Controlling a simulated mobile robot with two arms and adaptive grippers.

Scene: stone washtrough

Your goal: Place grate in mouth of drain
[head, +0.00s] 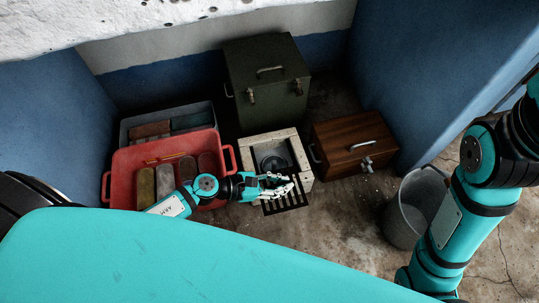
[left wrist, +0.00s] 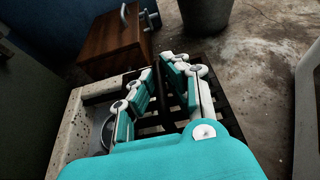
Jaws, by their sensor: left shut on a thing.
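The dark slatted grate (head: 290,202) is held by my left gripper (head: 284,187) over the front edge of the pale stone drain block (head: 301,150). The gripper is shut on the grate; the fingers cover part of it. Behind the grate, the drain's round dark mouth (head: 272,164) lies open inside the block. In the left wrist view the grate's bars (left wrist: 150,122) show between and beyond the fingers, and the stone rim (left wrist: 70,130) is at left. I cannot tell how high the grate is above the block. My right gripper is out of view.
A red tray (head: 125,160) with several brushes or blocks lies left of the drain, a grey crate (head: 125,130) behind it. A green chest (head: 265,75) stands behind, a wooden box (head: 355,142) to the right. A grey bucket (head: 405,210) stands near my right arm. Floor in front is partly clear.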

